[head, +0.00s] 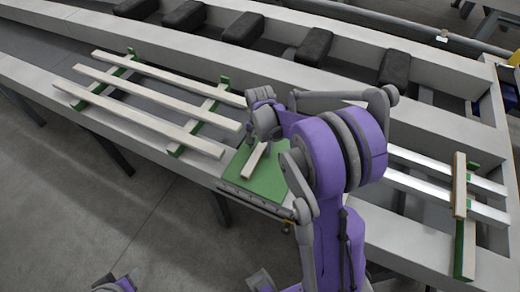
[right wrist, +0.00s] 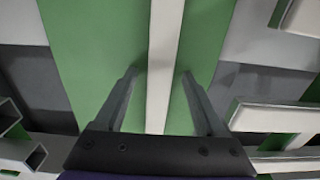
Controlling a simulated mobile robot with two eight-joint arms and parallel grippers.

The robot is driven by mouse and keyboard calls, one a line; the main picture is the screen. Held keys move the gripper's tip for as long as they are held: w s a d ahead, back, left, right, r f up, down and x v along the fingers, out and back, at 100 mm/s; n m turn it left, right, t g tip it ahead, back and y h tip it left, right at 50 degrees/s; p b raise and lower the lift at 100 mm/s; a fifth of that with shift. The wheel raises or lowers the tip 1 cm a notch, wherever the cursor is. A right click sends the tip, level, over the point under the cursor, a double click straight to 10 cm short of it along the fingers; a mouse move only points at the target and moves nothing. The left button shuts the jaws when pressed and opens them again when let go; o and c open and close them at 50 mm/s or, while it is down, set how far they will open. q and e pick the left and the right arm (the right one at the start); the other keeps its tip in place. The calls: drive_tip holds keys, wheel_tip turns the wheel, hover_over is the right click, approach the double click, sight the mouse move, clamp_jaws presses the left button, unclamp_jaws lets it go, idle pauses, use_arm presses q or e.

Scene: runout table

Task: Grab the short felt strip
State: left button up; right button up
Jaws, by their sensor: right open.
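A short pale strip (head: 254,161) lies on a green mat (head: 270,184) at the table's near edge, below my right wrist in the head view. The strip also shows in the right wrist view (right wrist: 165,38), running up the middle over the green. My right gripper (head: 257,138) is open above the strip. In the right wrist view its two fingers (right wrist: 160,72) stand one on each side of the strip, with a gap to each. The strip's far end is out of the wrist view, and its near end is hidden behind the gripper body.
Several long pale strips (head: 145,88) lie across green supports on the left. More strips rest on a green support (head: 465,250) at the right. Several dark blocks (head: 314,47) line the rear of the table. Grey floor (head: 120,230) is open in front.

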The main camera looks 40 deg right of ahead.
clamp_jaws()
idle(0.4)
